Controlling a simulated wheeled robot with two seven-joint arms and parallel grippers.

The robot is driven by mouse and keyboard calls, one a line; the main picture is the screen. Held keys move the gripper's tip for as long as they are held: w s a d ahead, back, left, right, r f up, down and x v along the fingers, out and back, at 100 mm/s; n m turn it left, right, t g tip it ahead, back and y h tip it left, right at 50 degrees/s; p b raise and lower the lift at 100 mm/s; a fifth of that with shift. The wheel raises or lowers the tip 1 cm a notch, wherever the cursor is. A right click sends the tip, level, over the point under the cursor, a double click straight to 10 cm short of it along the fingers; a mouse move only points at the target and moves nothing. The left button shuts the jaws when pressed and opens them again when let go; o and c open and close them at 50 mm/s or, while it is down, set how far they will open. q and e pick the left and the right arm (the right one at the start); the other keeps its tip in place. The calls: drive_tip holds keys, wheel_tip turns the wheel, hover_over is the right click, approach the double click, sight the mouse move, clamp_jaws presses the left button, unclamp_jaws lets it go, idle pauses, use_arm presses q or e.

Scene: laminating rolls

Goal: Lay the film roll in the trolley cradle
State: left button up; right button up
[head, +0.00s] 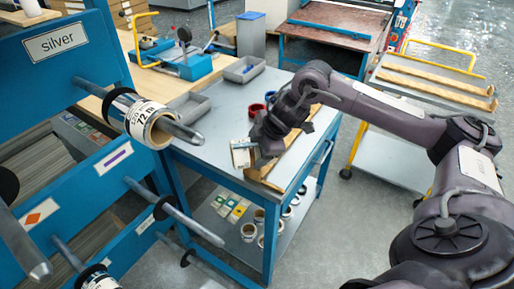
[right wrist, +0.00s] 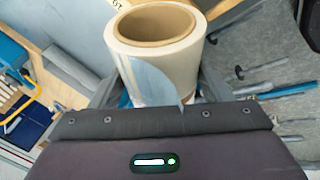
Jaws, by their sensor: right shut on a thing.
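The film roll (right wrist: 155,50) shows in the right wrist view as a pale roll with a brown cardboard core and a loose bluish film end. It sits between the fingers of my right gripper (head: 262,146), which is shut on it. In the head view the gripper is over the front of the blue worktable, and the held roll is mostly hidden. The trolley (head: 365,150) stands at the right with a yellow handle. Its cradle (head: 435,84) has two wooden rails and looks empty. My left gripper is not in view.
A blue rack (head: 95,60) labelled silver carries a roll (head: 140,112) on a metal peg; more pegs jut out below. The blue worktable (head: 215,150) holds grey trays (head: 243,69), red and blue rings and a white printed piece (head: 241,153). Floor shows between table and trolley.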

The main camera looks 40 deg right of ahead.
drive_tip(key=shift+f, duration=0.4)
drive_tip(key=o, duration=1.1)
drive_tip(key=shift+o, duration=0.2)
drive_tip(key=shift+r, duration=0.1)
drive_tip(key=shift+r, duration=0.35)
drive_tip(key=v, duration=1.2)
drive_tip(key=shift+a, duration=0.1)
